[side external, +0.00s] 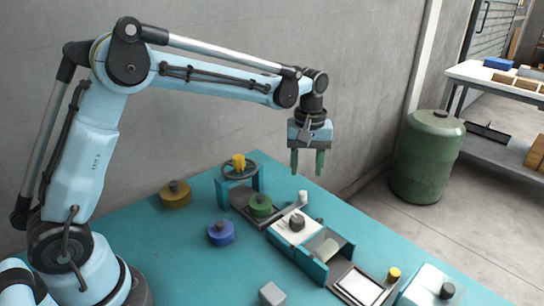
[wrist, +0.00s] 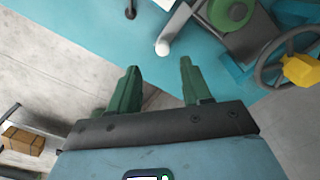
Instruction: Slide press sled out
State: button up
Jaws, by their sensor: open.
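The press is a teal frame (side external: 262,184) with a dark handwheel (side external: 226,171) and a yellow knob (side external: 239,160) on top; the wheel also shows in the wrist view (wrist: 262,70). A dark plate (side external: 240,201), seemingly the press sled, runs from under the frame. A green disc (side external: 260,207) with a dark knob sits on it. A white-tipped handle (side external: 303,196) is near the plate's right side; its round tip shows in the wrist view (wrist: 162,47). My gripper (side external: 307,168) is open and empty, pointing down above the handle, apart from it. Its green fingers show in the wrist view (wrist: 160,72).
A white block with a dark knob (side external: 297,222) and a teal-sided roller unit (side external: 325,245) stand in front. Blue (side external: 221,233) and brown (side external: 175,194) knobbed discs lie left. A grey wall is behind; a green drum (side external: 428,160) stands right on the floor.

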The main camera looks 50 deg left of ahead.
jog(key=shift+r, duration=2.4)
jog(key=s+a+m+t, duration=0.2)
jog(key=s+m+t, duration=0.5)
jog(key=s, duration=1.1)
jog(key=shift+s+a+f+m, duration=0.3)
jog(key=shift+f+m, duration=0.15)
jog(key=shift+m, duration=0.55)
